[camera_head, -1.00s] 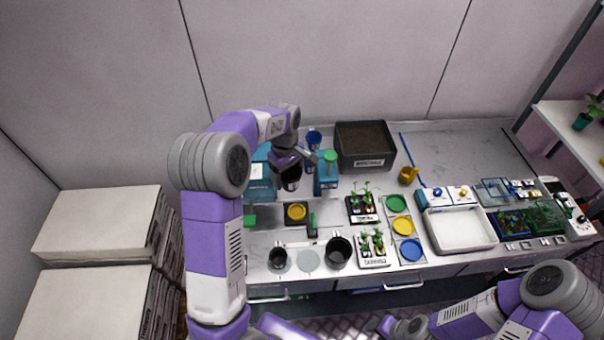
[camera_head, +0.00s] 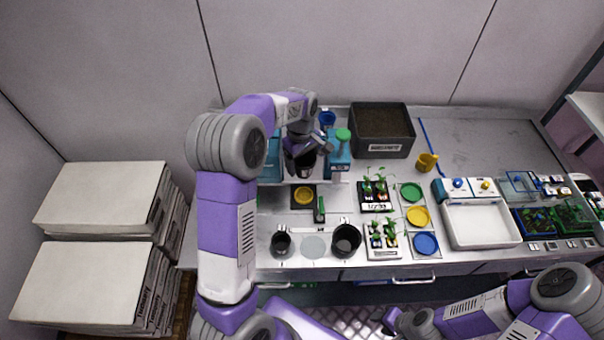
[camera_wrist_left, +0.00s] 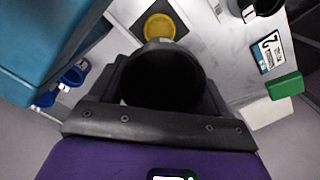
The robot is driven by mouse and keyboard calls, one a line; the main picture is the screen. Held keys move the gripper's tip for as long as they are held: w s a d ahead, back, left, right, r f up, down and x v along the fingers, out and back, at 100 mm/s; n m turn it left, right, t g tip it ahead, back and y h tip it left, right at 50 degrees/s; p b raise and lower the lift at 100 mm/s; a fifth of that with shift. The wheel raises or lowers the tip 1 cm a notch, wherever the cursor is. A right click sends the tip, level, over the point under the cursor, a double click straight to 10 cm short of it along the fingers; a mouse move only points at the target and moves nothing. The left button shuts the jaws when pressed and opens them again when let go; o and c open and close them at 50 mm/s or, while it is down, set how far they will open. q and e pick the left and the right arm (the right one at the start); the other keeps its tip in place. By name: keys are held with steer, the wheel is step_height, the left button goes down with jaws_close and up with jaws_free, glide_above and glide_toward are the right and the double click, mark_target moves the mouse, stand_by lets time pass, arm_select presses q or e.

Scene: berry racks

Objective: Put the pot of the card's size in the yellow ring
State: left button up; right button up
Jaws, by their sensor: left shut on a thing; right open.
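My left gripper (camera_head: 305,148) is shut on a black pot (camera_head: 304,163), held above the bench near the yellow disc on a dark square (camera_head: 303,195). In the left wrist view the black pot (camera_wrist_left: 163,78) fills the middle, with the yellow disc (camera_wrist_left: 160,26) just beyond it. Another yellow ring (camera_head: 418,216) lies between a green ring (camera_head: 411,192) and a blue ring (camera_head: 426,243). A small black pot (camera_head: 281,243) and a larger one (camera_head: 346,240) flank an empty grey disc (camera_head: 313,247). A card (camera_wrist_left: 268,53) seems to read 2. My right gripper (camera_head: 402,324) is open and empty.
A soil bin (camera_head: 382,131) and a green-capped bottle (camera_head: 340,152) stand behind. Two seedling trays (camera_head: 377,207) (camera_head: 383,254) sit left of the rings. A yellow cup (camera_head: 427,162) and a white tray (camera_head: 480,222) are further right.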

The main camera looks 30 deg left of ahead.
arm_select(q)
step_height(320, 180, down, 3)
steer(key=shift+w+f+b, duration=0.1)
steer(key=shift+w+b, duration=0.05)
steer(key=shift+b, duration=0.9)
steer(key=shift+f, duration=0.1)
arm_select(e)
step_height(320, 180, down, 3)
steer(key=shift+f, duration=0.2)
arm_select(q)
steer(key=shift+f, duration=0.1)
arm_select(e)
steer(key=shift+f, duration=0.1)
arm_select(q)
step_height(320, 180, down, 6)
steer(key=b, duration=0.5)
steer(key=shift+f+b, duration=0.75)
steer(key=shift+f, duration=0.3)
arm_select(e)
step_height(320, 180, down, 6)
arm_select(q)
steer(key=shift+f, duration=0.7)
arm_select(e)
steer(key=shift+f, duration=0.3)
arm_select(q)
steer(key=o, duration=1)
steer(key=shift+r, duration=0.1)
